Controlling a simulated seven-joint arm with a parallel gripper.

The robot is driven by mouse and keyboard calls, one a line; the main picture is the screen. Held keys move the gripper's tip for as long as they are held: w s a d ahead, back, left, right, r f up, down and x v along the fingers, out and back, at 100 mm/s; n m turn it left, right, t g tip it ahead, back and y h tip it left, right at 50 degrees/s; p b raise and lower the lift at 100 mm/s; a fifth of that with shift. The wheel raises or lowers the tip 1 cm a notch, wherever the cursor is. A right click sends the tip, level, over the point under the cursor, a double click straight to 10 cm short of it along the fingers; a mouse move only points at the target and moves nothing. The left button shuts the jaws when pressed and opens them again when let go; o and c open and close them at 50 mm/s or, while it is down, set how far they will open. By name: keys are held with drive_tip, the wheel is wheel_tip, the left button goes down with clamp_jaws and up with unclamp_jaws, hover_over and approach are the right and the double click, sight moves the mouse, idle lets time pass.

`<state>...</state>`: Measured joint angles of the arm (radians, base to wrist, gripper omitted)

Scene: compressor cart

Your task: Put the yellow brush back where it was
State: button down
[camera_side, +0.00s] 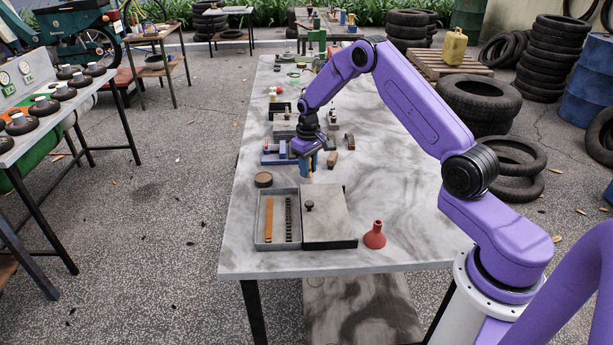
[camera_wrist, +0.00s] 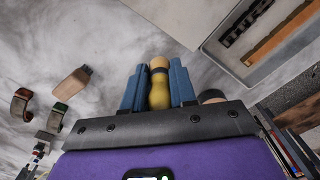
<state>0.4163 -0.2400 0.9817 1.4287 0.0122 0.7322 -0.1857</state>
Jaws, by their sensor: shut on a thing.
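My gripper (camera_side: 304,170) hangs above the marbled table, just beyond the open grey box. In the wrist view, its two blue fingers (camera_wrist: 158,88) are closed on the yellow brush (camera_wrist: 159,87) from both sides. The brush has a yellow body with a dark band and a paler tan end. In the side view the brush is small and mostly hidden by the fingers. No spot is marked as the brush's earlier place.
The open grey box (camera_side: 261,246) holds an orange strip and a dark toothed strip. Its knobbed grey lid (camera_side: 328,226) lies beside it. The right side of the table is clear.

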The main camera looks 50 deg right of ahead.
drive_tip(key=shift+w+f, duration=0.3)
drive_tip(key=shift+f, duration=0.05)
drive_tip(key=shift+w+f, duration=0.1)
drive_tip(key=shift+f, duration=1.5)
drive_tip(key=shift+f, duration=0.15)
drive_tip(key=c, duration=0.9)
unclamp_jaws()
